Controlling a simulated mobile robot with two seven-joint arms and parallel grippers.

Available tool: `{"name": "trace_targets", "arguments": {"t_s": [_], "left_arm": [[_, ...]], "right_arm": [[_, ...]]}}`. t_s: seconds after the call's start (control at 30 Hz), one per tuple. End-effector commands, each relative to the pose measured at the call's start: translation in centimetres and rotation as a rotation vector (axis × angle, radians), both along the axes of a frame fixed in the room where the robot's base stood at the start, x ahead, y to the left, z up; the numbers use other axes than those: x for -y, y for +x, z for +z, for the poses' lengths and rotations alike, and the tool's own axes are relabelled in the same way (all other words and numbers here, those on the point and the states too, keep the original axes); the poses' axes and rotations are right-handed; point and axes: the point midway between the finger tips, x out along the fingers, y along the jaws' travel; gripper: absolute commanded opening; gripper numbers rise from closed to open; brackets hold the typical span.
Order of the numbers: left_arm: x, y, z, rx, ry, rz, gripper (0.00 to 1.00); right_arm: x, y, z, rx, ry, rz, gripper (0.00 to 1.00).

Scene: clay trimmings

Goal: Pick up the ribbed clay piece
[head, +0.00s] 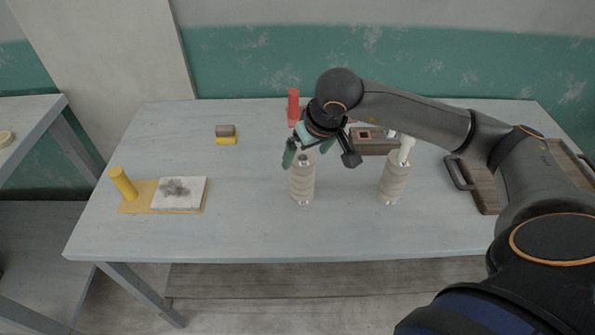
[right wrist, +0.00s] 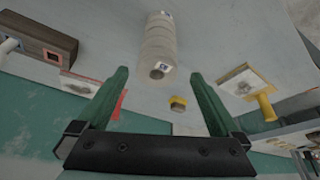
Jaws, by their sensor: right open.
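Two beige ribbed clay pieces show in the head view, one near the table's middle (head: 303,184) and one to its right (head: 393,182). I cannot tell which one the task means. My right gripper (head: 308,150) is open at the upper end of the middle piece. In the right wrist view, a ribbed piece (right wrist: 160,42) lies beyond the open green fingers (right wrist: 160,75), its holed near end centred between them. Nothing is held. My left gripper is not in view.
A brown tray (head: 484,196) is at the right. A yellow-handled board (head: 138,202) lies left; the front edge is clear.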

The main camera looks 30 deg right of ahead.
Motion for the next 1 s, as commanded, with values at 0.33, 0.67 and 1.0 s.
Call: {"name": "trace_targets", "arguments": {"t_s": [0.33,0.67,1.0], "left_arm": [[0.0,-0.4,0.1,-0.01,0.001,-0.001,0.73],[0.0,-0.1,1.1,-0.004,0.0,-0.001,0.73],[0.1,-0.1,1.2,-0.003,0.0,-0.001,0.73]], "right_arm": [[0.1,1.9,-4.7,-0.002,0.003,-0.001,1.0],[0.5,3.1,-8.5,-0.005,0.006,-0.002,1.0],[0.6,3.7,-9.8,-0.001,0.004,-0.001,1.0]]}}
